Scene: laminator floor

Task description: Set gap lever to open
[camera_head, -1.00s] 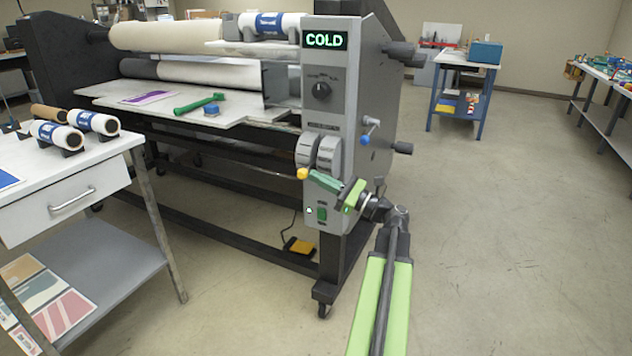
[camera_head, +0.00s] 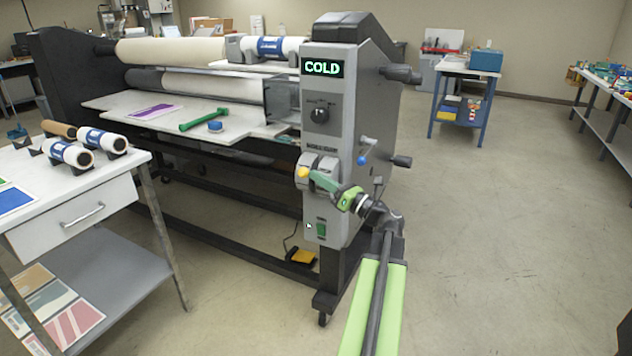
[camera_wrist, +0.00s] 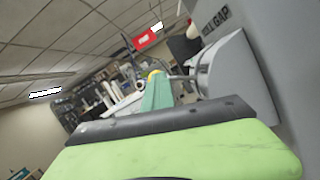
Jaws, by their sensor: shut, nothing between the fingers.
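The laminator (camera_head: 330,120) stands in the middle of the head view with a lit "COLD" display. Its gap lever has a yellow knob (camera_head: 303,172) at the front-left of a grey rounded housing (camera_head: 325,167) on the end panel. My gripper (camera_head: 318,180) is shut, its green fingers at the housing, with the tips close to the yellow knob. Whether they touch it is unclear. In the wrist view the fingers (camera_wrist: 157,95) point toward the yellow knob (camera_wrist: 154,73), which they partly hide. The grey gap housing (camera_wrist: 235,72), under the "GAP" lettering, is to their right.
A dial (camera_head: 320,113) sits above the housing and a green switch (camera_head: 321,229) below it. A blue-tipped crank (camera_head: 363,158) sticks out at the right side. A white table (camera_head: 75,190) with rolls stands at left.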

